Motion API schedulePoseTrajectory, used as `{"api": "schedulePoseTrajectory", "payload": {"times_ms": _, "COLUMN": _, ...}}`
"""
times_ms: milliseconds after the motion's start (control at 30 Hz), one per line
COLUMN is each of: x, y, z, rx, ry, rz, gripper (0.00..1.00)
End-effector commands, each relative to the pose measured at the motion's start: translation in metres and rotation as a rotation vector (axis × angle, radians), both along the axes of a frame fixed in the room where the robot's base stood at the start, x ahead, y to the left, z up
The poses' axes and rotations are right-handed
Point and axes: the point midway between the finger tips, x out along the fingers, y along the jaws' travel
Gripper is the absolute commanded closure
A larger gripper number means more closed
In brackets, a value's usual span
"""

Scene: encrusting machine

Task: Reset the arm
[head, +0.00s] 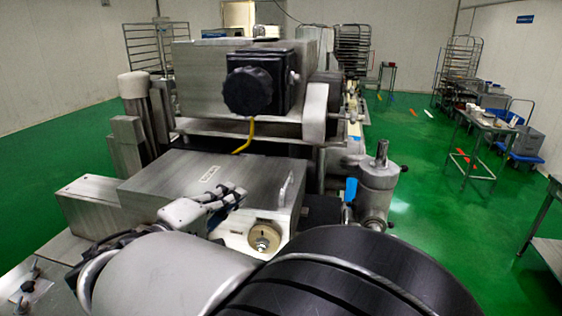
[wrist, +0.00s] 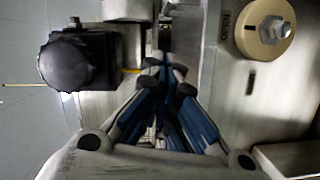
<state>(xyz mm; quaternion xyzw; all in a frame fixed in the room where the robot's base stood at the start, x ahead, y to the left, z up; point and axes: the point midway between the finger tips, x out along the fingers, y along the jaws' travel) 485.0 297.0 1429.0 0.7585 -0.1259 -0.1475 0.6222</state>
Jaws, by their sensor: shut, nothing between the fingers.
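My gripper (wrist: 165,68) is in the middle of the wrist view, its dark fingers with blue sides drawn together at the tips. Nothing is between them. In the head view my gripper (head: 236,194) is small and pale, pointing right above the front of the encrusting machine's steel box (head: 160,185). My large arm links fill the bottom of the head view. A black knob (wrist: 80,62) is left of the fingers in the wrist view, and a cream dial (wrist: 265,27) with a metal bolt is at the upper right.
In the head view the black knob (head: 248,90) is on the upper housing, with a yellow bent rod (head: 247,136) below. The cream dial (head: 263,238) sits low on the front. A metal cylinder (head: 377,190) stands right. Green floor (head: 415,200) beyond is open; tables stand far right.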

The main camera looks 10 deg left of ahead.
Motion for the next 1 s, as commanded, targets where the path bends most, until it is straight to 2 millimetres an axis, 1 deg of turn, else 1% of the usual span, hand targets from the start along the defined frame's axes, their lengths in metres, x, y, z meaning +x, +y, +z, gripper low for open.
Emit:
{"api": "schedulePoseTrajectory", "payload": {"times_ms": 33, "x": 0.002, "y": -0.018, "z": 0.001, "rx": 0.013, "ry": 0.023, "rz": -0.033, "gripper": 1.00}}
{"api": "schedulePoseTrajectory", "payload": {"times_ms": 67, "x": 0.003, "y": -0.031, "z": 0.001, "rx": 0.021, "ry": 0.044, "rz": -0.056, "gripper": 1.00}}
{"api": "schedulePoseTrajectory", "payload": {"times_ms": 167, "x": 0.001, "y": -0.091, "z": -0.005, "rx": 0.071, "ry": 0.147, "rz": -0.162, "gripper": 1.00}}
{"api": "schedulePoseTrajectory", "payload": {"times_ms": 200, "x": -0.003, "y": -0.119, "z": -0.009, "rx": 0.101, "ry": 0.201, "rz": -0.211, "gripper": 1.00}}
{"api": "schedulePoseTrajectory", "payload": {"times_ms": 267, "x": -0.015, "y": -0.163, "z": -0.017, "rx": 0.159, "ry": 0.286, "rz": -0.287, "gripper": 1.00}}
{"api": "schedulePoseTrajectory", "payload": {"times_ms": 300, "x": -0.026, "y": -0.191, "z": -0.024, "rx": 0.207, "ry": 0.344, "rz": -0.334, "gripper": 1.00}}
{"api": "schedulePoseTrajectory", "payload": {"times_ms": 367, "x": -0.049, "y": -0.231, "z": -0.035, "rx": 0.296, "ry": 0.432, "rz": -0.403, "gripper": 1.00}}
{"api": "schedulePoseTrajectory", "payload": {"times_ms": 400, "x": -0.067, "y": -0.254, "z": -0.044, "rx": 0.368, "ry": 0.488, "rz": -0.443, "gripper": 1.00}}
{"api": "schedulePoseTrajectory", "payload": {"times_ms": 467, "x": -0.096, "y": -0.281, "z": -0.056, "rx": 0.484, "ry": 0.562, "rz": -0.490, "gripper": 1.00}}
{"api": "schedulePoseTrajectory", "payload": {"times_ms": 500, "x": -0.115, "y": -0.293, "z": -0.064, "rx": 0.566, "ry": 0.600, "rz": -0.512, "gripper": 1.00}}
{"api": "schedulePoseTrajectory", "payload": {"times_ms": 600, "x": -0.156, "y": -0.308, "z": -0.080, "rx": 0.763, "ry": 0.659, "rz": -0.540, "gripper": 1.00}}
{"api": "schedulePoseTrajectory", "payload": {"times_ms": 700, "x": -0.184, "y": -0.310, "z": -0.089, "rx": 0.933, "ry": 0.672, "rz": -0.537, "gripper": 1.00}}
{"api": "schedulePoseTrajectory", "payload": {"times_ms": 800, "x": -0.203, "y": -0.307, "z": -0.094, "rx": 1.075, "ry": 0.657, "rz": -0.523, "gripper": 1.00}}
{"api": "schedulePoseTrajectory", "payload": {"times_ms": 900, "x": -0.216, "y": -0.302, "z": -0.096, "rx": 1.201, "ry": 0.623, "rz": -0.501, "gripper": 1.00}}
{"api": "schedulePoseTrajectory", "payload": {"times_ms": 1000, "x": -0.225, "y": -0.296, "z": -0.096, "rx": 1.314, "ry": 0.570, "rz": -0.471, "gripper": 1.00}}
